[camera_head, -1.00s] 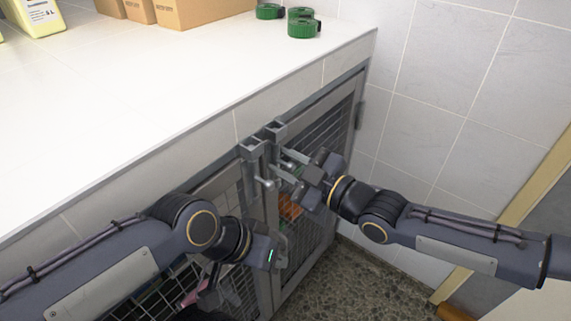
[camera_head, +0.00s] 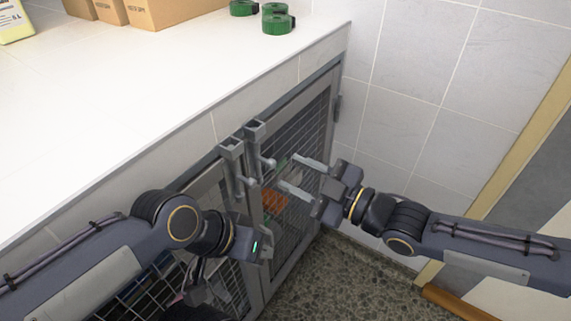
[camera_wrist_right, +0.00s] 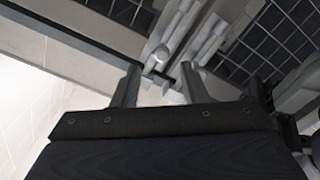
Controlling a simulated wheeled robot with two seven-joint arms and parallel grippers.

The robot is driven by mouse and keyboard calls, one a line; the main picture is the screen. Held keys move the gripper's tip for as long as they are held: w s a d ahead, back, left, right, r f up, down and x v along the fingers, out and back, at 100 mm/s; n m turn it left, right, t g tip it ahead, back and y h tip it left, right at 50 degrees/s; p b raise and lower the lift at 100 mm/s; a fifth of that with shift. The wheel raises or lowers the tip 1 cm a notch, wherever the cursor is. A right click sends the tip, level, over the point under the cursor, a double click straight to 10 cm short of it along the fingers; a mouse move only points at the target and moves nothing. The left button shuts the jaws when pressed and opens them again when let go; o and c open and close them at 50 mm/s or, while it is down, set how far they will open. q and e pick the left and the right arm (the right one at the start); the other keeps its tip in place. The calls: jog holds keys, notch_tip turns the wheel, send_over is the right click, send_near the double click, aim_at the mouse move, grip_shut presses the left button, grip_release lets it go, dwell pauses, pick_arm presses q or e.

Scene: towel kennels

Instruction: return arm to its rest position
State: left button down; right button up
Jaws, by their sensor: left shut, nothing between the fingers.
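My right gripper (camera_head: 287,171) is open and empty. Its two pale fingers point left toward the kennel door's latch (camera_head: 262,150), with a gap between. In the right wrist view the fingers (camera_wrist_right: 160,82) stand apart with grey latch bars (camera_wrist_right: 180,40) beyond them. A second latch (camera_head: 234,165) stands on the left door. The right mesh door (camera_head: 306,125) looks closed.
The white counter (camera_head: 150,90) runs above the kennels. Cardboard boxes (camera_head: 160,12) and green rolls (camera_head: 277,20) stand at its back. A tiled wall (camera_head: 420,90) is close on the right. An orange item (camera_head: 272,202) shows behind the mesh. The speckled floor (camera_head: 335,285) is clear.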

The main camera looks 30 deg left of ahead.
jog(key=shift+d, duration=0.1)
dwell(0.4)
jog(key=w+d+f+m+t+h, duration=0.35)
jog(key=d+m+h, duration=0.2)
jog(key=d, duration=0.55)
jog(key=w+d+f+m+t+h, duration=0.35)
jog(key=d+h, duration=0.25)
jog(key=d, duration=0.4)
jog(key=s+d+m+g+h, duration=0.1)
jog(key=s+d+m+h, duration=0.1)
jog(key=s+d+m, duration=0.5)
jog(key=s+d+m+h, duration=0.2)
jog(key=s+d+m, duration=0.1)
jog(key=d, duration=0.7)
jog(key=s+d+m+g+y, duration=0.1)
jog(key=s+d+m, duration=0.1)
jog(key=s+m, duration=0.65)
notch_tip(320, 180, up, 21)
jog(key=s+n+p, duration=0.1)
jog(key=n+p, duration=0.1)
jog(key=p, duration=2)
jog(key=shift+s+r+g, duration=0.15)
jog(key=shift+s+g, duration=0.05)
jog(key=shift+g, duration=0.1)
jog(key=shift+d, duration=0.1)
